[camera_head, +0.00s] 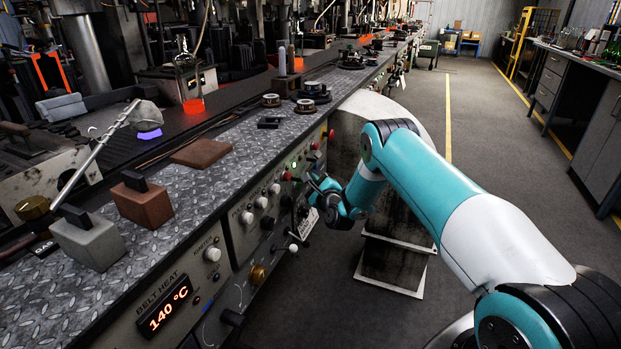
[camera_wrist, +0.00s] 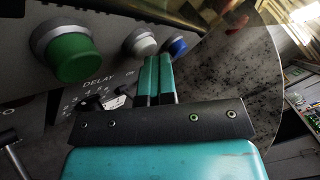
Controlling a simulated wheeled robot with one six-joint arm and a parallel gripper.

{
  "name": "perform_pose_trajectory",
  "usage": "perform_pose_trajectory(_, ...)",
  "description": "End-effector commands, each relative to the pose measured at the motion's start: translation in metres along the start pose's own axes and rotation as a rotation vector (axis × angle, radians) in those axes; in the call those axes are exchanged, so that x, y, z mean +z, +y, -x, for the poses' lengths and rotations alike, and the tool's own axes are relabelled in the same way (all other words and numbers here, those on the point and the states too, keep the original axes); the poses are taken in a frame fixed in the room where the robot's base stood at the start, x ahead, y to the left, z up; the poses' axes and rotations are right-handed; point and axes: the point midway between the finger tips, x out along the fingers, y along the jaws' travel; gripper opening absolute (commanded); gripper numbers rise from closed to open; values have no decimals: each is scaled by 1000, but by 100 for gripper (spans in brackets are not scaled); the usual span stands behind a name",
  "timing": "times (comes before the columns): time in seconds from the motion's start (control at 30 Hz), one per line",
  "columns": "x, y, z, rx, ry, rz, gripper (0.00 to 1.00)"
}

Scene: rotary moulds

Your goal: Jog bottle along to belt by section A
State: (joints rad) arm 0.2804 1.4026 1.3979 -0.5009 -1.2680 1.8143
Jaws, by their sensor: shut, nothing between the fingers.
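My gripper (camera_head: 314,186) is at the front control panel of the machine, with its fingers toward the panel. In the wrist view its two teal fingers (camera_wrist: 159,60) are shut together and empty. Their tips appear just below and between a white button (camera_wrist: 139,42) and a blue button (camera_wrist: 178,46); I cannot tell whether they touch the panel. A large green button (camera_wrist: 72,58) is to their left, above a dial marked DELAY (camera_wrist: 92,103). A glowing orange piece (camera_head: 193,105), perhaps the bottle, stands on the machine bed behind the panel. I cannot make out a section A label.
A tread-plate ledge (camera_head: 205,190) tops the panel, with a brown block (camera_head: 142,200) and a grey block (camera_head: 88,238) on it. A BELT HEAT display (camera_head: 168,308) reads 140 °C. The aisle floor (camera_head: 480,130) is clear; workbenches (camera_head: 560,80) line the right.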

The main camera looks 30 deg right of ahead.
Motion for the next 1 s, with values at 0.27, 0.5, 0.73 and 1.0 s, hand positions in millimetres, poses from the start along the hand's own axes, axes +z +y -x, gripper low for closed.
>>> perform_pose_trajectory(0.27,1,3,2,8,-4,-6,0)
perform_pose_trajectory(0.5,-17,-8,19,7,3,-5,0)
perform_pose_trajectory(0.73,-30,-21,35,3,5,-3,0)
perform_pose_trajectory(1.0,-31,-30,43,1,0,-1,0)
